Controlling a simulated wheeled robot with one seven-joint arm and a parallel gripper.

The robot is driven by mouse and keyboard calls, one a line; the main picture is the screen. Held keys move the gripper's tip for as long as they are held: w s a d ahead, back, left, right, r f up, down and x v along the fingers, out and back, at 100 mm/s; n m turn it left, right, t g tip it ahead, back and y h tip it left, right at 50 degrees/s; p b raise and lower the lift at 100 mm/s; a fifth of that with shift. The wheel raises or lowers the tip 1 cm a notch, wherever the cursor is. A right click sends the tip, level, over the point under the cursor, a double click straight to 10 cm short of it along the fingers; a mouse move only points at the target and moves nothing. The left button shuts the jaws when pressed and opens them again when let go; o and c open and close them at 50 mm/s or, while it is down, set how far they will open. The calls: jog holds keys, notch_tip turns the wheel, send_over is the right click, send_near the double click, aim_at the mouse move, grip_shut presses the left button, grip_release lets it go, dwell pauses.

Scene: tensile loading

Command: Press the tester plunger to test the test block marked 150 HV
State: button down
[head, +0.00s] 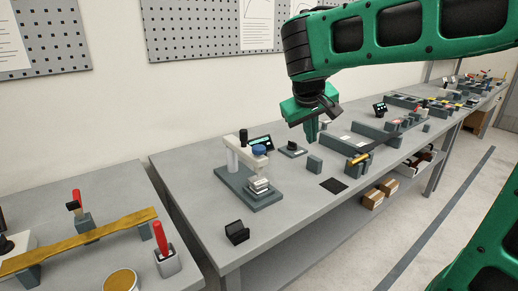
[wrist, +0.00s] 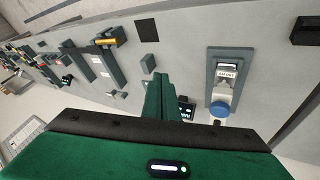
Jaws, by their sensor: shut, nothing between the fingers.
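The tester stands on a grey base plate (head: 232,184) near the left end of the middle bench. It has a white column and arm (head: 232,155) with a blue plunger cap (head: 259,150). A pale test block (head: 259,186) sits under the plunger; its label is too small to read surely. The wrist view shows the blue plunger (wrist: 220,110) and the labelled block (wrist: 227,73) right of my fingers. My gripper (head: 311,132) is shut and empty, points down, and is above the bench, to the right of the tester and apart from it. Its closed fingers (wrist: 160,82) show in the wrist view.
A dark stand (head: 237,232) is at the bench's front left. Bench surface between tester and mat is clear.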

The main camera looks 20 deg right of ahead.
aim_at(258, 149)
jog(key=w+a+r+n+t, duration=0.1)
jog(key=w+a+r, duration=0.2)
jog(key=a, duration=0.3)
jog(key=w+a+r+n+t, duration=0.1)
jog(key=w+a+r+t, duration=0.1)
jog(key=w+a, duration=0.4)
jog(key=shift+a+r+n, duration=0.25)
jog(key=shift+r+n, duration=0.15)
jog(key=shift+r, duration=0.35)
jog(key=shift+f, duration=0.1)
jog(key=shift+f, duration=4.35)
jog(key=shift+s, duration=0.1)
jog(key=shift+f, duration=0.3)
